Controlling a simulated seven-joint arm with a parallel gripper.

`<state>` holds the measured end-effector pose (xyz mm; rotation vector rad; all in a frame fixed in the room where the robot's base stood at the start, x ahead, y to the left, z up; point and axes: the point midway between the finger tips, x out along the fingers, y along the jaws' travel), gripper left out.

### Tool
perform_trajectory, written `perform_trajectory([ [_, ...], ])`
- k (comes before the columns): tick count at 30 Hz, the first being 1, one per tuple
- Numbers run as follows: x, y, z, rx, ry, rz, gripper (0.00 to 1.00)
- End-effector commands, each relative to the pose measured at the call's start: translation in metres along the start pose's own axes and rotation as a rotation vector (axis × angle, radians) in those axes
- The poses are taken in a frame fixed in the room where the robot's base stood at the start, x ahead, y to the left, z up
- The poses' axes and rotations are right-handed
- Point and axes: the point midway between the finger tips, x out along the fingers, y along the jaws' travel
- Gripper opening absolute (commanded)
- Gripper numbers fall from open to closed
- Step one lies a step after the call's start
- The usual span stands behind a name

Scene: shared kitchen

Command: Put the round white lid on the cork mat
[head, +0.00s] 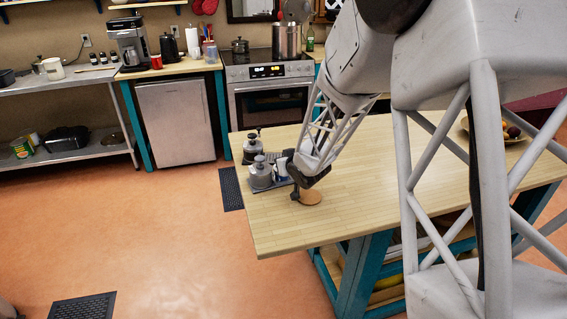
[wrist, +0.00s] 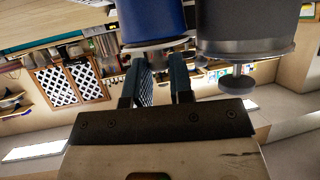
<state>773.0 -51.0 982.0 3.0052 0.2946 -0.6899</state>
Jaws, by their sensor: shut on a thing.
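The round white lid (wrist: 155,46) shows edge-on in the wrist view, at the mouth of a blue container (wrist: 152,18). The wrist picture is upside down. My gripper (wrist: 160,66) is shut on the lid, with its two dark fingers at the lid's middle; the gripped part is hard to make out. In the head view my gripper (head: 290,170) is beside the blue and white container (head: 281,169) on the wooden table. The cork mat (head: 311,197) is a bare round brown disc just to the right and nearer, partly hidden by my gripper.
A grey canister with a knobbed lid (head: 261,174) stands close beside the blue container; it also shows in the wrist view (wrist: 246,25). Another canister (head: 252,150) stands behind. A dark tray (head: 268,188) lies under the group. The wooden table (head: 375,185) is clear right of the mat.

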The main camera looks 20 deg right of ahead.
Motion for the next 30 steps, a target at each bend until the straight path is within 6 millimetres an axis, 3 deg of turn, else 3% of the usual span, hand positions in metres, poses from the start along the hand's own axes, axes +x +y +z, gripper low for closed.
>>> perform_trajectory([
  [11, 0.0019, 0.0000, 0.0039, 0.001, 0.000, 0.000, 0.00],
  [12, 0.0018, -0.0001, 0.0037, 0.001, 0.001, 0.000, 0.26],
  [16, 0.0018, -0.0001, 0.0038, 0.000, 0.000, 0.000, 0.46],
  [30, 0.0010, -0.0001, 0.0034, 0.000, 0.000, 0.000, 0.47],
])
